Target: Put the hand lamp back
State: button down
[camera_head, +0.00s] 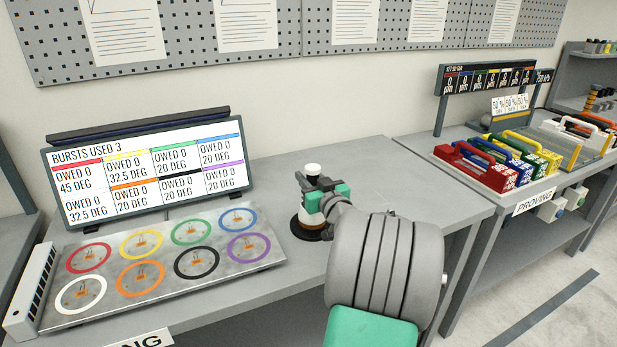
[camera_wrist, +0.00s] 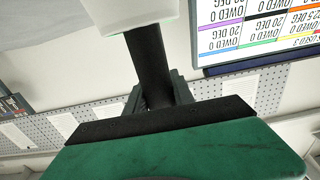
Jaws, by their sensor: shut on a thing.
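The hand lamp (camera_head: 313,170) has a white round top and a dark middle, with a white and orange part lower down. It is upright over a black round base (camera_head: 298,230) on the grey bench. My gripper (camera_head: 318,186) is shut around its dark middle. In the wrist view the lamp's black shaft (camera_wrist: 150,65) runs between my gripper's fingers (camera_wrist: 158,92), with a white end at the top edge. My gripper hides part of the lamp, and I cannot tell whether its bottom touches the black base.
Left on the bench are a metal plate (camera_head: 110,297) with several coloured rings and a screen (camera_head: 150,172) behind it. Bare bench top (camera_head: 385,165) lies right of the lamp. A second bench at right holds several coloured handled blocks (camera_head: 478,168). A pegboard wall (camera_head: 190,45) stands behind.

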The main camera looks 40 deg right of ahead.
jog(key=shift+r, duration=0.25)
jog(key=shift+f, duration=0.15)
jog(key=c, duration=1.1)
grip_release()
jog(key=shift+f, duration=0.1)
jog(key=shift+s+r, duration=0.1)
jog(key=shift+r, duration=0.15)
jog(key=b+v, duration=0.2)
jog(key=v, duration=1)
jog(key=shift+a, duration=0.1)
jog(key=shift+f, duration=0.1)
